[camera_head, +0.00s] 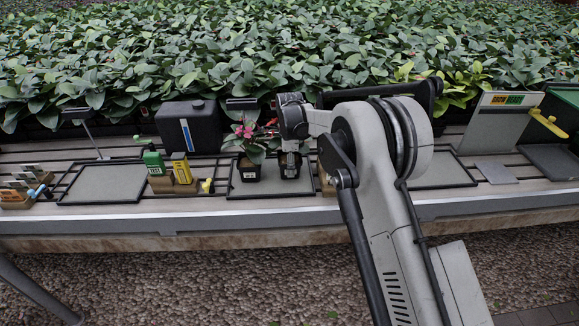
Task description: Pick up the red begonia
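Two dark square pots stand side by side on a grey tray (240,189) in the middle of the bench. The left pot (249,171) holds a leafy plant with pinkish-red flowers (243,131). The right pot (290,171) is largely behind my gripper, and its plant is mostly hidden. A small bit of red (272,122) shows just left of my wrist; I cannot tell which plant it belongs to. My gripper (291,166) points down in front of or over the right pot. Its fingers are too small and dark to tell whether they are open or touch anything.
Left are an empty tray (104,184), green and yellow boxes (155,163) and a black canister (189,129). Right are another tray (442,171), partly behind my arm, and a grey panel (497,125). Dense foliage (200,60) fills the back.

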